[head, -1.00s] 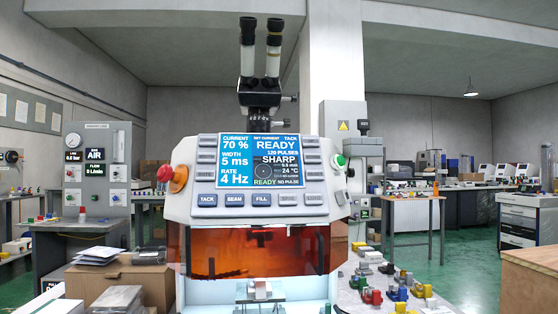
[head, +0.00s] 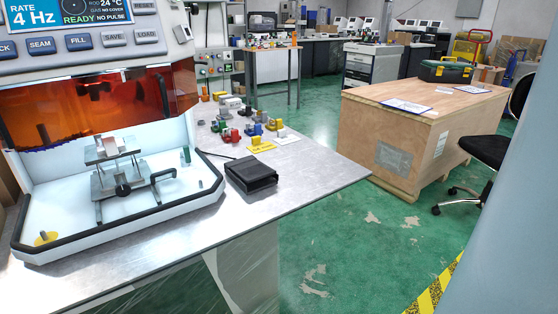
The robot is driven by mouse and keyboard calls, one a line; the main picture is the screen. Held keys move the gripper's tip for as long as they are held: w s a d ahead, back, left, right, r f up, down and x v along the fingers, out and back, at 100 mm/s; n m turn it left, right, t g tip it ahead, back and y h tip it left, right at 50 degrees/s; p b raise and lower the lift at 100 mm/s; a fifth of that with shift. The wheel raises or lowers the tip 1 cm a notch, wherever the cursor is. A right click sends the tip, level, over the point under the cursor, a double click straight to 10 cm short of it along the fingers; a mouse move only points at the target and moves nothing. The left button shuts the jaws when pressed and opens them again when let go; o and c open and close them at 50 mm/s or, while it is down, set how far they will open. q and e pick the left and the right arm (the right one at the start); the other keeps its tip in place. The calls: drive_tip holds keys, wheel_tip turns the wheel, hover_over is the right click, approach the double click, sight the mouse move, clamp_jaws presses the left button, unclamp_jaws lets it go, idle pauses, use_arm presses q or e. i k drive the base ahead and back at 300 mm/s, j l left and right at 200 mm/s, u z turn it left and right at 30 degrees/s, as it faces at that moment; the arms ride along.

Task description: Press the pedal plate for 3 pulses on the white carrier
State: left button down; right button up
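A black, wedge-shaped box (head: 250,174) with a cable lies on the bench to the right of the machine's chamber; it looks like the pedal, but its plate cannot be told apart clearly. Inside the open-fronted chamber, a metal lifting stand (head: 122,188) holds a small pale metal piece (head: 112,150); I cannot tell whether this is the white carrier. A whitish block (head: 230,105) stands among several coloured blocks on the bench. The machine's screen (head: 70,12) reads 4 Hz, READY and NO PULSE. Neither of my grippers is in view.
The grey bench (head: 310,178) has bare metal right of the black box. A wooden crate (head: 400,135) with a toolbox (head: 445,72) stands to the right, near a black chair (head: 488,150). Green floor between bench and crate is clear.

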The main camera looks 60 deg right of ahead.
sight(249, 172)
drive_tip(key=z, duration=1.6)
